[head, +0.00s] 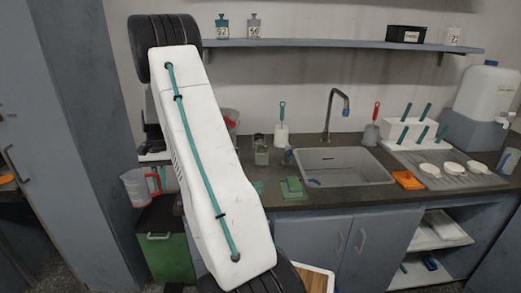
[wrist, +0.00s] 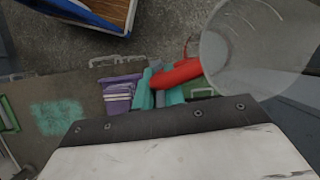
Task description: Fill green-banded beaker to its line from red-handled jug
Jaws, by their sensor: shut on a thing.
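A clear jug with a red handle (head: 137,188) hangs left of the counter in the head view, roughly upright. My gripper (head: 156,180) is shut on its handle, partly hidden by my white arm. In the wrist view my teal fingers (wrist: 158,93) close around the red handle (wrist: 178,74), and the clear jug body (wrist: 245,50) is at upper right. Its liquid level cannot be told. A clear glass beaker (head: 261,152) stands on the counter left of the sink, apart from my gripper. Its band colour and line are too small to tell.
Another clear vessel with red on it (head: 229,118) is partly hidden behind my arm. A tall tap (head: 331,115) rises behind. A purple crate (wrist: 121,95) shows below in the wrist view.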

